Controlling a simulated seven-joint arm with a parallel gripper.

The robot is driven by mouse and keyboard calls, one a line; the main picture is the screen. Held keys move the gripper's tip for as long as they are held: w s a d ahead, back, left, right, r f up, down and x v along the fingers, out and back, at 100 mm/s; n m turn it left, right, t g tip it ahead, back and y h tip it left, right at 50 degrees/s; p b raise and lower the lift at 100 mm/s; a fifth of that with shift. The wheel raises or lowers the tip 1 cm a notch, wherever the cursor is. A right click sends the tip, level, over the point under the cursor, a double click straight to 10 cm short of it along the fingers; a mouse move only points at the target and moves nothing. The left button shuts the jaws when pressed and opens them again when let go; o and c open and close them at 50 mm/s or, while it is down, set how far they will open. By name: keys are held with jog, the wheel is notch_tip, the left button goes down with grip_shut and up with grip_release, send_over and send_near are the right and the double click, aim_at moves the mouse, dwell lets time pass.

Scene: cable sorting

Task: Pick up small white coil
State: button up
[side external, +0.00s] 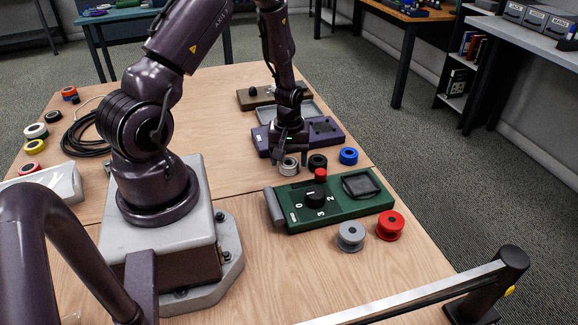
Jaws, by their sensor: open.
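A small whitish-grey coil (289,167) sits on the wooden table, just in front of the purple box. My gripper (291,155) points down directly above or around this coil, with its jaws open. The fingers are dark and small here, so I cannot tell whether they touch the coil. Another white coil (36,131) lies at the far left of the table, well away from my gripper.
A black coil (317,162) and a blue coil (348,156) stand right of the whitish coil. Grey (351,236) and red (389,226) spools stand nearer. A purple box (326,131) is behind.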

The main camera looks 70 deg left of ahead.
aim_at(289, 162)
jog(key=shift+f, duration=0.9)
jog(key=shift+c, duration=0.2)
jog(key=c, duration=0.7)
jog(key=shift+o, duration=0.2)
notch_tip(289, 162, up, 10)
jog(key=shift+r, duration=0.1)
